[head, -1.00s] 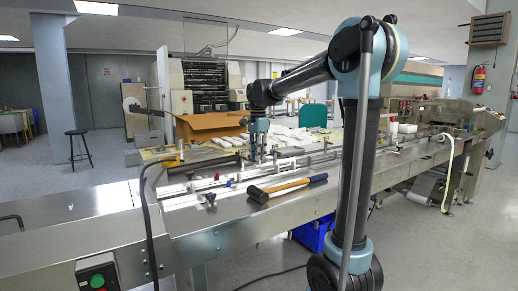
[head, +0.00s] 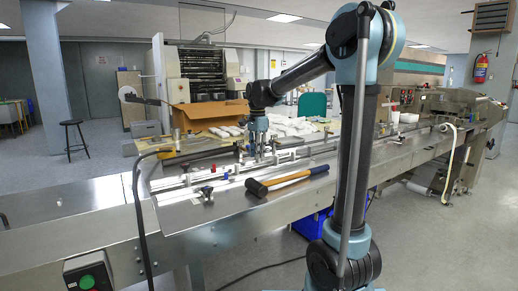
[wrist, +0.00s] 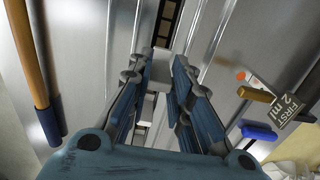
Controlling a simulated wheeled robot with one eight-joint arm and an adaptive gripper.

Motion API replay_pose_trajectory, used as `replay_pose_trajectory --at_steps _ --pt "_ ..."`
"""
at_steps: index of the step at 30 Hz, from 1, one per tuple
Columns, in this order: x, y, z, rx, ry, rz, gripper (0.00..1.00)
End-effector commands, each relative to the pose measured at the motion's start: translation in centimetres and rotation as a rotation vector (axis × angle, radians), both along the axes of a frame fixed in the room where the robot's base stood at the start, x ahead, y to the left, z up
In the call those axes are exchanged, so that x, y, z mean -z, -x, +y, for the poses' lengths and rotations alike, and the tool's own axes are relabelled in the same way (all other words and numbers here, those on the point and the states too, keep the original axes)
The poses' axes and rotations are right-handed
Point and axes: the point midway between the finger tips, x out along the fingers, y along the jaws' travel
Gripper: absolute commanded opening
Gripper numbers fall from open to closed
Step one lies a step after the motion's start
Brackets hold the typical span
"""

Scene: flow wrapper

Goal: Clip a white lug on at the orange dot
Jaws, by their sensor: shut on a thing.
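My gripper (wrist: 160,75) is shut on a small white piece (wrist: 161,84), which looks like the white lug. The fingers cover its sides. The gripper points down over the metal channel of the machine; in the head view my gripper (head: 260,156) is above the rails. The held piece is apart from the dot. Whether it touches the channel cannot be told.
A hammer (head: 287,180) lies on the near metal deck; its wooden handle (wrist: 28,55) shows in the wrist view at left. A yellow-orange piece (wrist: 257,94) and a blue knob (wrist: 258,132) are right of the gripper. An open cardboard box (head: 207,115) stands behind the rails.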

Motion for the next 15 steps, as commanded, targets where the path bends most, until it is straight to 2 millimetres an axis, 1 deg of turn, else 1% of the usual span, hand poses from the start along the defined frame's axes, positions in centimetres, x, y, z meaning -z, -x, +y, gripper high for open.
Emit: replay_pose_trajectory --at_steps 9,15 --pt "2.5 0.0 0.0 0.000 0.000 0.000 0.06" --pt "3.6 0.0 0.0 0.000 0.000 0.000 0.06"
